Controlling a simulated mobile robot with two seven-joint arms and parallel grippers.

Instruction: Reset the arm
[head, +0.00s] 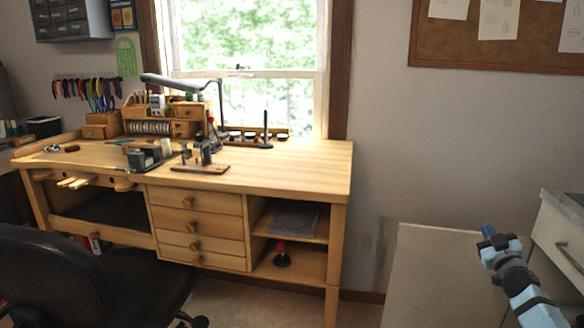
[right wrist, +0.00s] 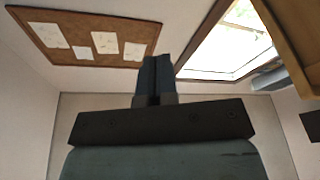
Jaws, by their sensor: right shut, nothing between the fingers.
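My right gripper (head: 487,232) is at the lower right of the head view, at the end of a light blue and black arm. It is raised in front of a pale panel and holds nothing. In the right wrist view its two blue-grey fingers (right wrist: 153,75) are together, with nothing between them. My left gripper is in neither view.
A wooden workbench (head: 300,170) with tools stands at the left under a window (head: 245,60). A black chair (head: 60,275) is in front of it. A white drawer cabinet (head: 558,240) is close to my right arm. A corkboard (head: 480,55) hangs above.

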